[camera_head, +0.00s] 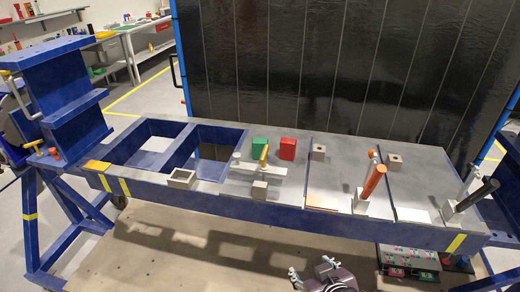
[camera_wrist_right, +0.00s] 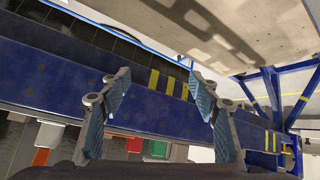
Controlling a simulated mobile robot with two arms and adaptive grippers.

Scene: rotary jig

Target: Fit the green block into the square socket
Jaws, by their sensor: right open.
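The green block (camera_head: 260,145) stands on the grey tabletop, just left of a red block (camera_head: 287,149). An open square grey holder (camera_head: 182,178) sits near the front edge. Two small grey blocks with dark openings, one near the middle (camera_head: 318,152) and one further right (camera_head: 394,162), stand toward the back. I cannot tell which is the square socket. My right gripper (camera_head: 310,269) is low in front of the bench, far from the green block. In the wrist view its fingers (camera_wrist_right: 160,80) are apart with nothing between them. My left gripper is not seen.
A grey clamp with a yellow handle (camera_head: 264,155) stands close in front of the green block. A clamp with an orange handle (camera_head: 374,181) and one with a black handle (camera_head: 477,194) stand to the right. The blue bench frame (camera_head: 270,212) lies between my gripper and the tabletop.

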